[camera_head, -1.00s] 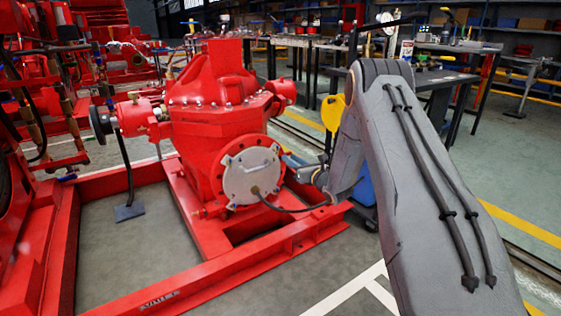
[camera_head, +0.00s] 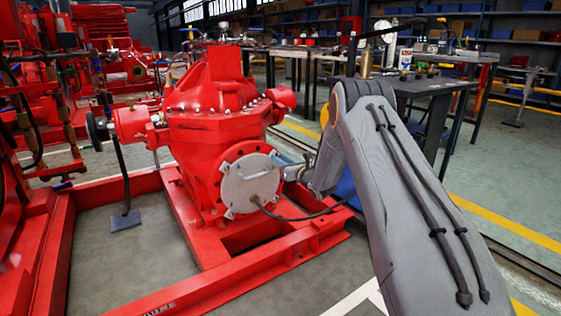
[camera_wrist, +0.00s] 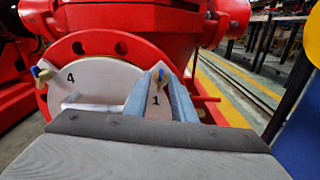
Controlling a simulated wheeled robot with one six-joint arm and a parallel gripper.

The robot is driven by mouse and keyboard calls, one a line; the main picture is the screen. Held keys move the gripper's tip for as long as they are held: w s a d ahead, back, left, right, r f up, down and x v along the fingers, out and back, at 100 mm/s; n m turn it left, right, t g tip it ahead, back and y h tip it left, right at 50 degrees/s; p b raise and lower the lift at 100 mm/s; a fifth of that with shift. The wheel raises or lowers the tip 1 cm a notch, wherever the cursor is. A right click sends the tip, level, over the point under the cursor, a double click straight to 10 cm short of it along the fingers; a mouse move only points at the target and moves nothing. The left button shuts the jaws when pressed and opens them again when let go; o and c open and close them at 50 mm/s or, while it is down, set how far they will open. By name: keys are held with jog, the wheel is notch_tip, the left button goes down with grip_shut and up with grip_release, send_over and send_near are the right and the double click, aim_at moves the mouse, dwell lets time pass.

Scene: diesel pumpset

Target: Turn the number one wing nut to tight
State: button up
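The number one wing nut (camera_wrist: 160,74), small with a blue tip, sits at the rim of the round grey cover plate (camera_wrist: 98,80), above the black "1". The plate also shows on the red pump in the head view (camera_head: 246,186). My gripper (camera_wrist: 159,82) has two blue-grey fingers reaching up to either side of this nut, with a visible gap between them. I cannot tell whether either finger touches the nut. In the head view my gripper (camera_head: 287,170) is at the plate's right edge, partly hidden by my arm. Another wing nut (camera_wrist: 40,72) is by the "4".
The red pump body (camera_head: 212,110) stands on a red base frame (camera_head: 275,262). A dark cable (camera_head: 295,216) runs from the plate's centre towards the right. Work tables (camera_head: 430,86) stand behind to the right. Open floor lies right of my arm.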

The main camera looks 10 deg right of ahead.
grip_shut()
jog(key=shift+m, duration=0.3)
